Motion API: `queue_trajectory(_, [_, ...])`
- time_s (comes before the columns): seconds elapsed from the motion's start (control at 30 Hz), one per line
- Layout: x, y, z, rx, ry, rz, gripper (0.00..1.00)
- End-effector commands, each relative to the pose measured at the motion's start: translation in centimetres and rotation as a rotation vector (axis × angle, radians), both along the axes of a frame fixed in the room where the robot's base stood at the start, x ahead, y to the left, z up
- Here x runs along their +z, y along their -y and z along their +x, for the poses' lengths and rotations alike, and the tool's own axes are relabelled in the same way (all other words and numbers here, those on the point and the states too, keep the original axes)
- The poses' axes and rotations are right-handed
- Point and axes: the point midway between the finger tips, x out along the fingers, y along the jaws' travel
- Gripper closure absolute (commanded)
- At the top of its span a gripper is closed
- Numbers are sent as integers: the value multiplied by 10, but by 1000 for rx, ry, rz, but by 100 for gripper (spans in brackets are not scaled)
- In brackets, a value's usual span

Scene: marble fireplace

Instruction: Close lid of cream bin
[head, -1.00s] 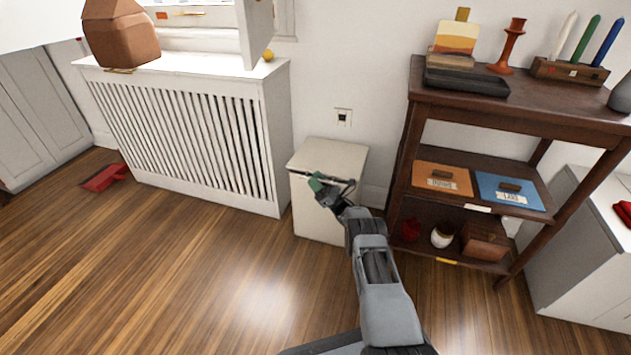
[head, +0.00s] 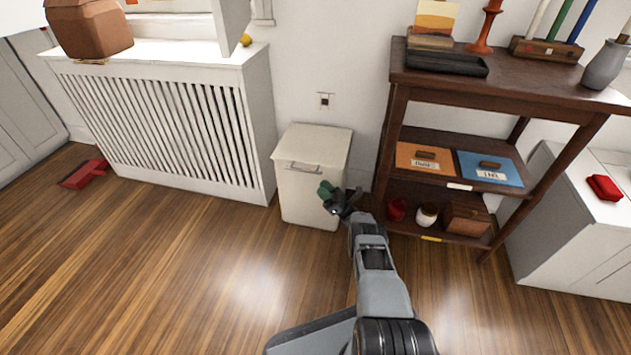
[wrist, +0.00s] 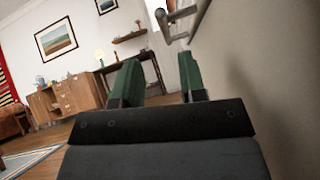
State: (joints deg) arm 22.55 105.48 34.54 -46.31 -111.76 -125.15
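The cream bin (head: 310,206) stands on the floor against the wall, between the radiator cover and the dark shelf. Its lid (head: 318,143) looks flat and down on the bin. A grey bar handle (head: 303,168) shows near the top of its front; a grey bar also shows in the wrist view (wrist: 178,22). My gripper (head: 328,190) is in front of the bin's right side, below the handle level. In the wrist view, my gripper's green fingers (wrist: 158,80) are apart with nothing between them. A pale surface (wrist: 265,90) fills the right side there.
A white slatted radiator cover (head: 165,135) stands left of the bin. A dark wooden shelf (head: 478,88) stands close on its right, near my arm. A red object (head: 86,173) lies on the floor at left. The wooden floor in front is clear.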

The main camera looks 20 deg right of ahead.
Motion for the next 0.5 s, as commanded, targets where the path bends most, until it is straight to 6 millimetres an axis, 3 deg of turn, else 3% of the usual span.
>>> queue_trajectory(0.5, [-11,7,-8,2,0,-1,62])
